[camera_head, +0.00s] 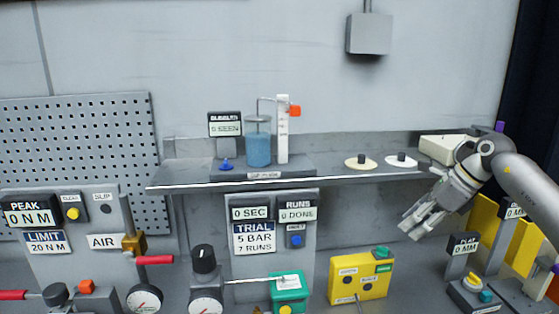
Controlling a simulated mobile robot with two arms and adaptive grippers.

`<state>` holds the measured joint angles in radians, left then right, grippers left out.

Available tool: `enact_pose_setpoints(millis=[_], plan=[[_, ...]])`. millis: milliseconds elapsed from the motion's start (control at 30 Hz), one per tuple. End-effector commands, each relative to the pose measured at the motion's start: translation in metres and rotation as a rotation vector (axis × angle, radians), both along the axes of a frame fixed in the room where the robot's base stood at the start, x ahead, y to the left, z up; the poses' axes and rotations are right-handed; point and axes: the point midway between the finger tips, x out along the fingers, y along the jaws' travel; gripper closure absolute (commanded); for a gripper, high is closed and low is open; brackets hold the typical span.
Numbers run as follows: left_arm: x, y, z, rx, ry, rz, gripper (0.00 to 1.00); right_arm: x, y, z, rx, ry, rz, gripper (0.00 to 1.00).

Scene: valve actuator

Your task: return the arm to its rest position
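My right gripper (413,228) hangs at the right of the head view, at the end of my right arm, which comes in from the right edge. It points down and to the left, in front of the right end of the grey shelf (200,182). Its fingers look slightly apart with no object seen between them, but the gap is too small to judge clearly. My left gripper and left arm do not show.
The shelf holds a blue jar (258,148) and two discs (361,162). Below the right gripper are a yellow button box (362,279) and a small post labelled flat (463,246).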

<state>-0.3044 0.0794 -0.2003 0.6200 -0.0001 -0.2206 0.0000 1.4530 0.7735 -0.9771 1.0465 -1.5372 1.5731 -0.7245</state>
Motion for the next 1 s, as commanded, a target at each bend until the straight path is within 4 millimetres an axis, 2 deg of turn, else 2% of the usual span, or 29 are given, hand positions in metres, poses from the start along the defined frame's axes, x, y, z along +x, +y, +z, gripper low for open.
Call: enact_pose_setpoints(millis=[267, 367, 500, 633, 700, 800, 900, 1000], plan=[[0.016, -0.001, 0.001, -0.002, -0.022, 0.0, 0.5, 0.013, 0.086, -0.024, 0.218, -0.072, 0.035, 0.67], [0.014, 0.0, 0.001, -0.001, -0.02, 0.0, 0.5, 0.013, 0.129, -0.031, 0.35, -0.094, 0.037, 0.67], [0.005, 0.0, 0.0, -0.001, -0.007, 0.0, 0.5, 0.005, 0.199, -0.035, 0.623, -0.107, 0.001, 0.67], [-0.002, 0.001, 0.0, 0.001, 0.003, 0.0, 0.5, -0.006, 0.246, -0.026, 0.906, -0.084, -0.086, 0.67], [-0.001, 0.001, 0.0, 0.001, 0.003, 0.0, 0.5, -0.012, 0.262, -0.019, 1.058, -0.057, -0.155, 0.67], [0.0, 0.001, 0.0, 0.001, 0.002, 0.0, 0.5, -0.019, 0.273, -0.011, 1.271, -0.006, -0.277, 0.67], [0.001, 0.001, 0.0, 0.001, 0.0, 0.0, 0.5, -0.024, 0.272, -0.007, 1.471, 0.063, -0.428, 0.67], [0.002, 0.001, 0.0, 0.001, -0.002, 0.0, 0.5, -0.028, 0.259, -0.011, 1.655, 0.145, -0.608, 0.67]])
